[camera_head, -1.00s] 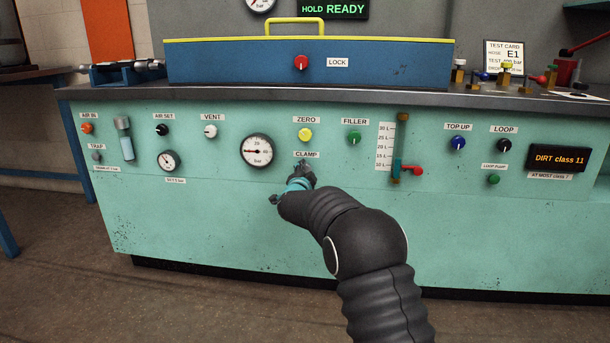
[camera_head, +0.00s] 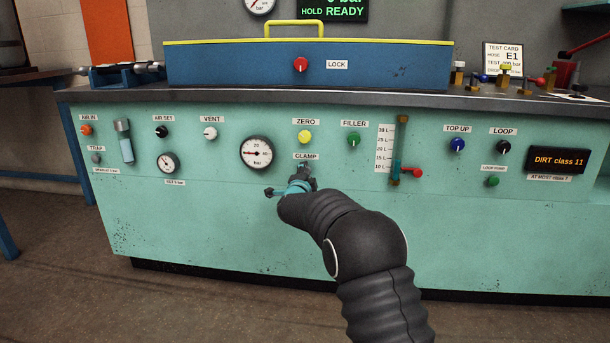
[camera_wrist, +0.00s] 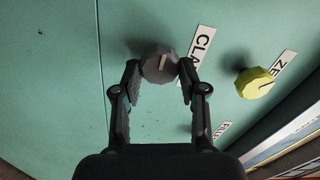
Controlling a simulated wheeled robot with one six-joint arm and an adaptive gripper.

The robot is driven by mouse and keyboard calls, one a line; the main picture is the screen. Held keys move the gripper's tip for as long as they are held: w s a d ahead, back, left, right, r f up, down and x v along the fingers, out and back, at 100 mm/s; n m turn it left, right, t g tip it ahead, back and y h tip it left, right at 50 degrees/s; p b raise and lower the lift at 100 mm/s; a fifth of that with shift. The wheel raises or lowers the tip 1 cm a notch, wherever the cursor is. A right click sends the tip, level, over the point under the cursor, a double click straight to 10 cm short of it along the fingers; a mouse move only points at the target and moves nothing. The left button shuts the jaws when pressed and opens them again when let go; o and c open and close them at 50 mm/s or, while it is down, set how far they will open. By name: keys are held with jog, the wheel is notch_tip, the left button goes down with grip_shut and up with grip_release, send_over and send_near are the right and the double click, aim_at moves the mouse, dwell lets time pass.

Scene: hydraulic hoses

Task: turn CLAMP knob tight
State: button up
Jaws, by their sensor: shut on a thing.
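The CLAMP knob (camera_wrist: 160,66) is dark grey with a light pointer line, on the green panel beside its CLAMP label (camera_wrist: 202,50). In the wrist view my gripper (camera_wrist: 159,70) has its two fingers on either side of the knob, shut on it.
The yellow ZERO knob (camera_head: 305,137) is just above the CLAMP label. A round bar gauge (camera_head: 257,153) is to the left and the green FILLER knob (camera_head: 353,139) to the upper right. The panel below is clear. The display (camera_head: 333,12) reads HOLD READY.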

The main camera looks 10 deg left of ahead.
jog(key=shift+d, duration=0.1)
jog(key=o, duration=1.1)
jog(key=shift+o, duration=0.2)
jog(key=s, duration=1.2)
jog(key=shift+a, duration=0.25)
